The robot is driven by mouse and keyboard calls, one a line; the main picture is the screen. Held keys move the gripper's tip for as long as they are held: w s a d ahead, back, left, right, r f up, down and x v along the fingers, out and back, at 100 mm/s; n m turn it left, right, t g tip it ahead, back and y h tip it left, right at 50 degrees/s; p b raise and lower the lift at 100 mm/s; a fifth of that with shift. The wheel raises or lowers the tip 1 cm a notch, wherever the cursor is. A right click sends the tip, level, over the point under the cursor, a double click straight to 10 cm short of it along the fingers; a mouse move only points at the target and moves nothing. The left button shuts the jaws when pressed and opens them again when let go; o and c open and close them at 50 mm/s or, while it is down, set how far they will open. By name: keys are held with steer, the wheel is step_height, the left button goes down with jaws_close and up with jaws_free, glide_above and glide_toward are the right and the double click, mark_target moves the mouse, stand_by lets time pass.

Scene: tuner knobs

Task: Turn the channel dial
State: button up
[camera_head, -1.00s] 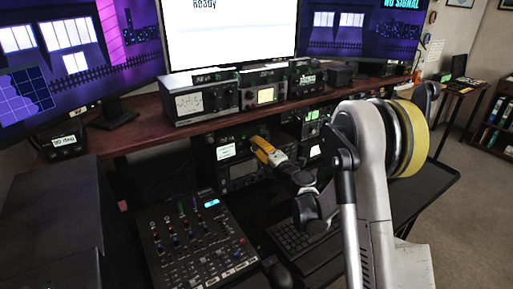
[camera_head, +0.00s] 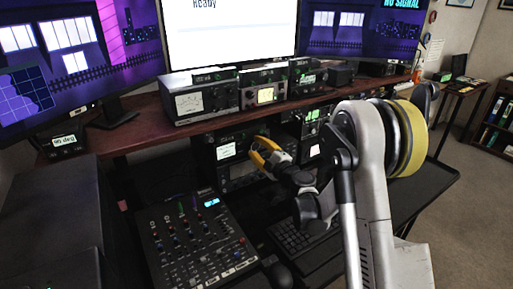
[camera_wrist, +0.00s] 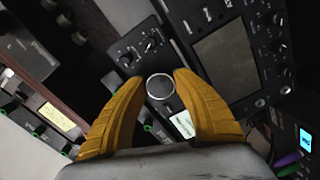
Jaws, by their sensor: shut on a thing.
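A round dark dial with a pale rim (camera_wrist: 159,87) shows in the wrist view on the black face of a radio unit (camera_wrist: 137,45). My gripper (camera_wrist: 159,84) has its two yellow fingers on either side of this dial, shut on it. In the head view my gripper (camera_head: 256,151) is at the front of the equipment under the wooden shelf. The dial cannot be made out there.
A wooden shelf (camera_head: 150,138) with several radio units runs above my gripper. A mixer (camera_head: 190,240) and a keyboard (camera_head: 300,240) lie below. A unit with a dark screen (camera_wrist: 228,60) is beside the dial in the wrist view.

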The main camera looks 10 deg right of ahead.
stand_by(0.4)
steer(key=o, duration=0.9)
steer(key=v, duration=1.2)
